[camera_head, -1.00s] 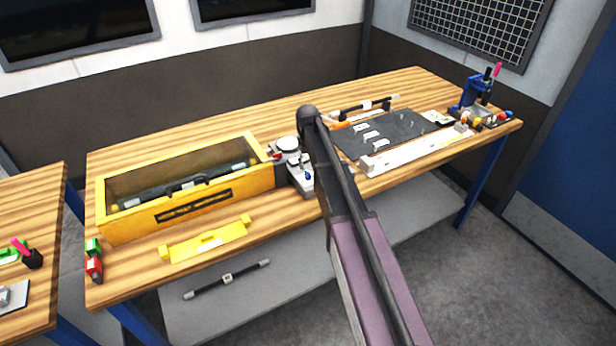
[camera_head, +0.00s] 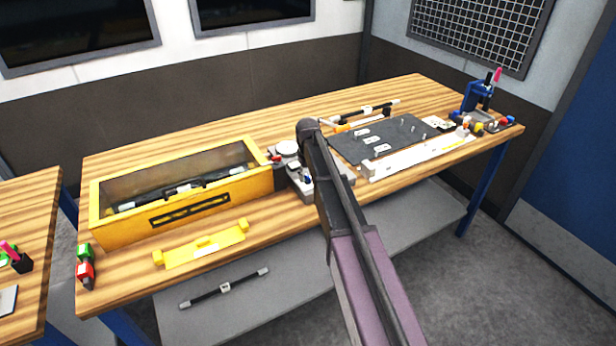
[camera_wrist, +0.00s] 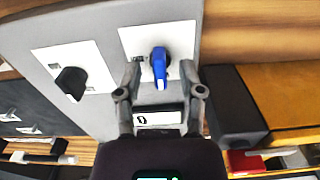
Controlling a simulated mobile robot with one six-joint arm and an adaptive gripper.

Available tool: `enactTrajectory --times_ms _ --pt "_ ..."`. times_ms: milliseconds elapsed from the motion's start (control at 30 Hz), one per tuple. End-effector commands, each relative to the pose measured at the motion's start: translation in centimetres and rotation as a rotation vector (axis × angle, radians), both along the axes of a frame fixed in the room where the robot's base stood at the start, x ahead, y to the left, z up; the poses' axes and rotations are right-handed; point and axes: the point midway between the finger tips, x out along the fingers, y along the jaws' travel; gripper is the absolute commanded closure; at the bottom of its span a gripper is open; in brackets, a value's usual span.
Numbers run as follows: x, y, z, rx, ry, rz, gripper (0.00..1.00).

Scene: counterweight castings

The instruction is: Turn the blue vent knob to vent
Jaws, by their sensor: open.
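The blue vent knob (camera_wrist: 160,66) stands on a white plate (camera_wrist: 178,38) on a grey panel in the wrist view. Its handle points down the picture, toward my gripper. My gripper (camera_wrist: 160,74) is open. Its two fingertips are on the left and right of the knob's handle with small gaps visible; I cannot tell whether they are deep enough to be around it. In the head view my arm hides most of the grey fixture (camera_head: 306,186), and my fingers cannot be made out.
A black knob (camera_wrist: 71,82) on a second white plate is left of the blue one. A dark block (camera_wrist: 236,98) is close on the right. The yellow box (camera_head: 235,193) is left of the fixture on the bench; a dark mat (camera_head: 385,140) is to the right.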

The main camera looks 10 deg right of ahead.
Motion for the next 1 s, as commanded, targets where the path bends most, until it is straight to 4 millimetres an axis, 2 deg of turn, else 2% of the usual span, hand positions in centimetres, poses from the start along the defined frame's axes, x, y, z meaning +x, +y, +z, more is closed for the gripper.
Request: enactTrajectory --times_ms 33,200,900,933,1000 --pt "0.00 0.01 0.01 0.000 0.000 0.000 0.50" --pt "-0.01 0.02 0.00 0.000 0.000 0.000 1.00" --pt "-0.01 0.04 -0.01 0.000 0.000 0.061 1.00" --pt "-0.01 0.04 -0.01 0.000 0.000 0.061 0.79" --pt "-0.01 0.05 -0.01 0.000 0.000 0.061 0.58"
